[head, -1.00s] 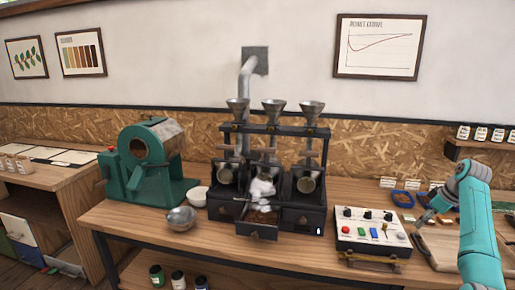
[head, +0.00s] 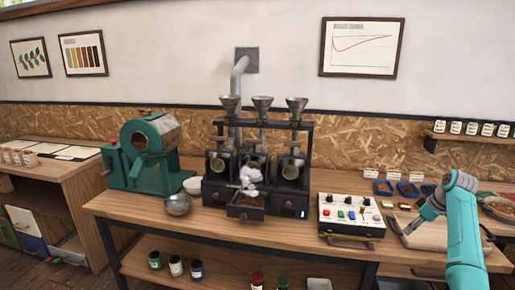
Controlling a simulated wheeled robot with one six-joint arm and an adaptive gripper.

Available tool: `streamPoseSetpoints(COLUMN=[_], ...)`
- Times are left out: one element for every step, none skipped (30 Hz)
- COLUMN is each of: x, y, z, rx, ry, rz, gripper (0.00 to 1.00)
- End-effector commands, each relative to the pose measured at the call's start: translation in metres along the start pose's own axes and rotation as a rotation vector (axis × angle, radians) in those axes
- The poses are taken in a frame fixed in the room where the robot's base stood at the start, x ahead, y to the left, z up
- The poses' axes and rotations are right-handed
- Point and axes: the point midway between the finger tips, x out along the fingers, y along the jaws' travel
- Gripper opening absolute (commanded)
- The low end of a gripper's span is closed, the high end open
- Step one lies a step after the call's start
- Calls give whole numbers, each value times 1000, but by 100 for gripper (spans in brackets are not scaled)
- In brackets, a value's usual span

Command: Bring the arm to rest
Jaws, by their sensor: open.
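My teal arm reaches in from the lower right in the head view. My gripper (head: 408,227), small and dark, points down and left over the near part of a wooden board (head: 430,236) at the right of the bench. It is open and I see nothing held in it. Its fingertips are small in the picture, so I cannot tell whether they touch the board.
The wooden bench (head: 130,207) carries a green drum roaster (head: 150,150), a metal bowl (head: 178,205), a three-funnel machine (head: 262,160) with an open drawer, and a control box (head: 350,212) left of my gripper. Blue trays (head: 408,189) lie behind the board.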

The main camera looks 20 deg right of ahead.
Motion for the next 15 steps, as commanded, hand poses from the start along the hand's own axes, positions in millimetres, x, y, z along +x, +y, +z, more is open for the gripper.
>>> streamPoseSetpoints(x=[10, 16, 23, 29, 36, 43, 50, 57, 68, 76, 84, 97, 108, 120, 135], y=[-4, -7, -10, -12, -16, -19, -23, -26, -31, -36, -40, -48, -54, -62, -72], z=[1, 1, 1, 1, 2, 2, 3, 3, 5, 5, 6, 8, 9, 11, 14], rx=[3, 5, 8, 10, 12, 15, 18, 21, 26, 28, 31, 37, 42, 45, 52], ry=[1, 2, 4, 6, 8, 10, 13, 16, 18, 22, 25, 30, 33, 37, 43], rz=[1, 4, 8, 11, 15, 19, 23, 28, 32, 38, 42, 50, 56, 62, 72], gripper=[60, 60, 60, 60, 60, 60, 60, 60, 60, 60, 60, 60, 60, 60, 60])
